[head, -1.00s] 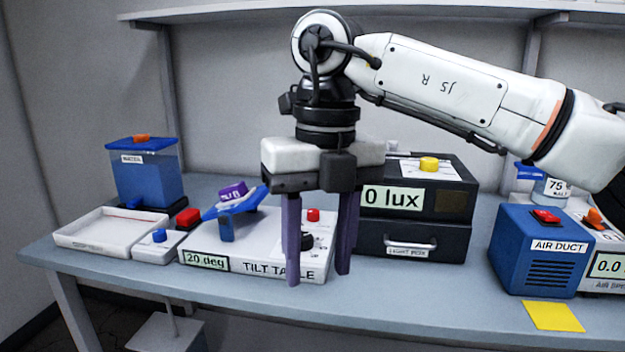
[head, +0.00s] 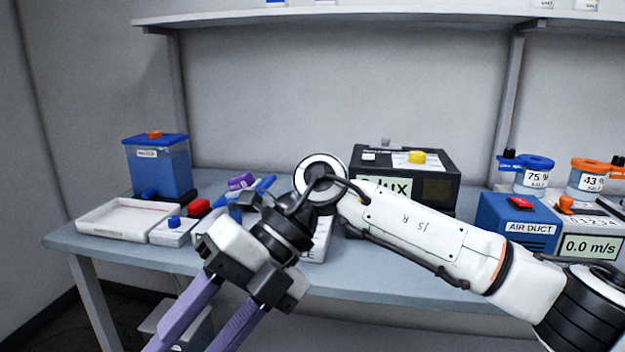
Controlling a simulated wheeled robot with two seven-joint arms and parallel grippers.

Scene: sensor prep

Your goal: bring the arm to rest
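My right arm (head: 430,235) comes in from the right and reaches across in front of the bench. Its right gripper (head: 193,338) hangs at the front edge of the bench, tilted down and to the left. Its two purple fingers stand apart with nothing between them; their tips run to the bottom edge of the picture. My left gripper is not in view.
Behind the arm, the tilt table (head: 318,240) is mostly hidden and the light box (head: 440,185) partly. A white tray (head: 105,232) and a blue-lidded water tank (head: 160,175) stand left. The blue air duct box (head: 515,225) stands right, close behind the forearm.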

